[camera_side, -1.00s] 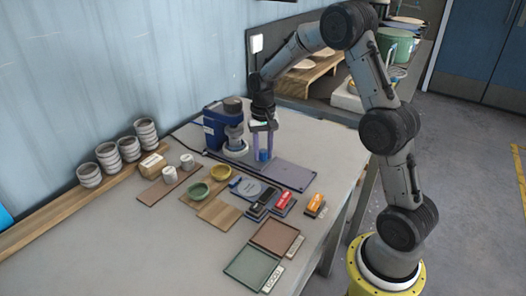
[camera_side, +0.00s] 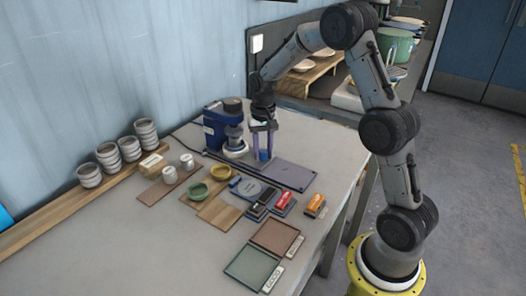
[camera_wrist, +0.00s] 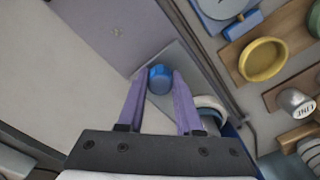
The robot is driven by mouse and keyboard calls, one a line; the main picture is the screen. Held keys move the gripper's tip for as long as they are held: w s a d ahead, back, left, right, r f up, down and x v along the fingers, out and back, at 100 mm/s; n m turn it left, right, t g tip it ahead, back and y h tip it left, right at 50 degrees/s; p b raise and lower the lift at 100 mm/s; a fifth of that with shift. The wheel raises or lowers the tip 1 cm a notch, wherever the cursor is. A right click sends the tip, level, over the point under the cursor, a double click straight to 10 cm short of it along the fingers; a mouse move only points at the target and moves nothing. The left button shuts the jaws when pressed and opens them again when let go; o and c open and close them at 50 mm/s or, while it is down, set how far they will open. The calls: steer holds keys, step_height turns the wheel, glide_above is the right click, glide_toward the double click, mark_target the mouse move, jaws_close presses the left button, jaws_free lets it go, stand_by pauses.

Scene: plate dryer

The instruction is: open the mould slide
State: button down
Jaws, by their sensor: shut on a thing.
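A blue round knob (camera_side: 264,155) stands up from the grey slide plate beside the blue press (camera_side: 222,127). In the wrist view the knob (camera_wrist: 161,79) sits between the tips of my purple fingers, on a strip of lighter grey plate (camera_wrist: 181,60). My gripper (camera_side: 263,157) points down and is shut on the knob, with one finger on each side; it also shows in the wrist view (camera_wrist: 160,73). The press has a white ring (camera_side: 235,150) low at its front, close to the left of my fingers. The fingers partly hide the knob and plate in the side view.
A flat grey panel (camera_side: 289,175) lies right of the knob. In front are a yellow bowl (camera_side: 221,171), a green bowl (camera_side: 197,190), a grey disc fixture (camera_side: 249,189) and red and orange blocks. Stacked cups line the wall. The table's near left is bare.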

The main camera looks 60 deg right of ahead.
steer(key=shift+s+r, duration=0.1)
stand_by(0.3)
steer(key=s, duration=1.2)
steer(key=shift+s, duration=0.3)
steer(key=c, duration=0.6)
jaws_free()
steer(key=shift+o, duration=0.2)
step_height(320, 180, up, 14)
